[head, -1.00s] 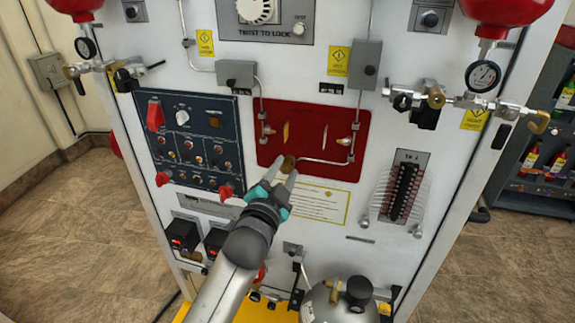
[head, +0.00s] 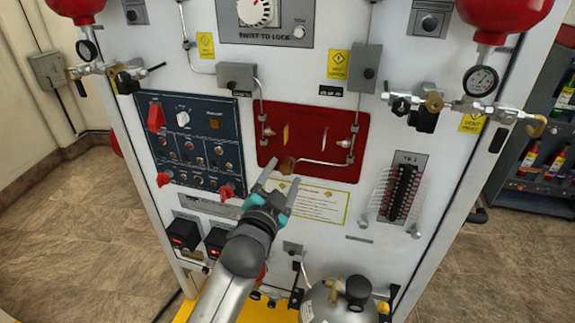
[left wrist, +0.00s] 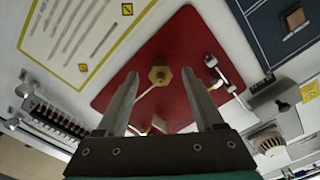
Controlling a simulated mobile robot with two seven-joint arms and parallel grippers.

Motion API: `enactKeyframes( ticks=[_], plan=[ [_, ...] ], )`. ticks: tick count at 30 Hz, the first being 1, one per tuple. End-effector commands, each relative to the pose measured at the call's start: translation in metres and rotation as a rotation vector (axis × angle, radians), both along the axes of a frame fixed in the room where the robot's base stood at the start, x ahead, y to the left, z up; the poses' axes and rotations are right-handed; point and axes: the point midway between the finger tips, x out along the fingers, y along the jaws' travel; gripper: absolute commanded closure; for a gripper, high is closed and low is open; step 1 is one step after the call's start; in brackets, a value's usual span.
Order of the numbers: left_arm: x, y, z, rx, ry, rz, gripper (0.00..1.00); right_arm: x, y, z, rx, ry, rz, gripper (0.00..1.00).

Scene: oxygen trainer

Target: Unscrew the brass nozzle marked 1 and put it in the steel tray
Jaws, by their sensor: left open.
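A brass nozzle (head: 287,165) sits at the lower edge of the red panel (head: 312,118), with a thin pipe running right from it. In the left wrist view the nozzle (left wrist: 159,75) shows as a hexagonal brass piece between the fingertips in the picture. Smaller brass fittings sit at the panel's left (head: 267,132) and right (head: 344,143). I cannot read a number on any of them. My left gripper (head: 281,179) is open and empty, just below and in front of the lower nozzle, apart from it. I cannot make out the steel tray. My right gripper is out of view.
A blue control panel (head: 190,142) with red knobs is left of the red panel. A finned black strip (head: 402,192) is at the right. Gauges with brass valves (head: 433,101) stick out at upper right and left. A cylinder (head: 335,303) stands below.

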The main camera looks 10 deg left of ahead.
Motion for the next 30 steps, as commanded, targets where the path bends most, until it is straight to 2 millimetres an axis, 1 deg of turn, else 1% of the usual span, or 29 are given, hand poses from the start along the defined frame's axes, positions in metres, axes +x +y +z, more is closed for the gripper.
enactKeyframes(
  ticks=[1, 3, 9, 11, 15, 18, 20, 27, 29, 30],
  plan=[
    [-0.006, 0.000, 0.002, -0.001, 0.002, 0.000, 0.31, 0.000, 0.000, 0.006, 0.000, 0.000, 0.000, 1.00],
    [-0.013, 0.001, 0.002, -0.001, 0.001, 0.001, 0.31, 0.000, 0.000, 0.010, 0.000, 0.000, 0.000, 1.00],
    [-0.024, 0.001, 0.002, 0.000, -0.001, 0.000, 0.31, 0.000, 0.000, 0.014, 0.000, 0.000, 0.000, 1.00],
    [-0.025, 0.001, 0.002, 0.015, -0.002, 0.000, 0.31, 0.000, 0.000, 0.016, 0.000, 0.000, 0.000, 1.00],
    [-0.025, 0.001, 0.003, 0.178, -0.006, -0.001, 0.31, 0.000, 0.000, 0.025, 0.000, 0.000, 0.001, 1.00],
    [-0.025, 0.001, 0.002, 0.279, -0.010, -0.001, 0.31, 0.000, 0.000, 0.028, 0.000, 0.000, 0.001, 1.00],
    [-0.025, 0.001, 0.002, 0.303, -0.013, -0.001, 0.31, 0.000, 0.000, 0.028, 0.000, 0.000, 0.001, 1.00],
    [-0.025, 0.001, 0.001, 0.308, -0.012, 0.000, 0.31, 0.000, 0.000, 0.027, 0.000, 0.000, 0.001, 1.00],
    [-0.025, 0.001, 0.001, 0.350, -0.013, -0.001, 0.31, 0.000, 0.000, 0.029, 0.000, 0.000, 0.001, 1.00],
    [-0.025, 0.001, 0.002, 0.399, -0.014, -0.001, 0.31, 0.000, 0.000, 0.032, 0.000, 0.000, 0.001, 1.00]
  ],
)
